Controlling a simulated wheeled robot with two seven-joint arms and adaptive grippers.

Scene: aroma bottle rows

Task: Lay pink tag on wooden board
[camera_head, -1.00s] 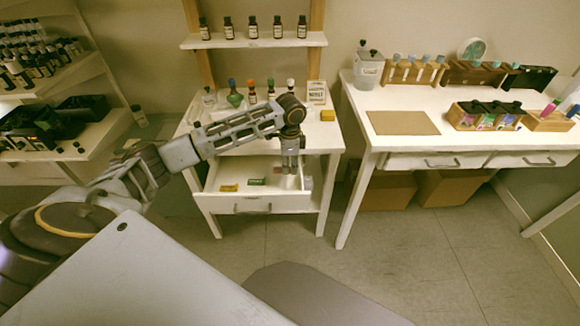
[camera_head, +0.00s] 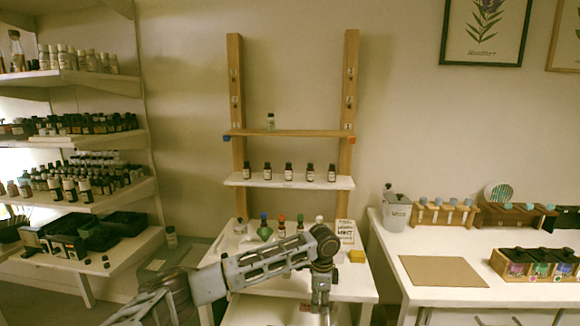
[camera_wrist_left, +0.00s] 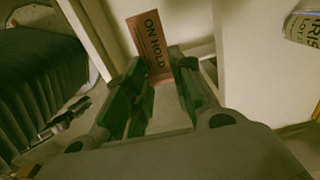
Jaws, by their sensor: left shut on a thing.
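The pink tag (camera_wrist_left: 150,40), a flat rectangle printed "ON HOLD", stands between the fingers of my left gripper (camera_wrist_left: 160,85) in the left wrist view. The gripper is shut on it. A flat tan wooden board (camera_head: 443,271) lies bare on the right white table, well to the right of the gripper. My right gripper is not in view.
A white shelf (camera_head: 288,181) with bottles hangs behind. A bottle rack (camera_head: 510,275) stands right of the board.

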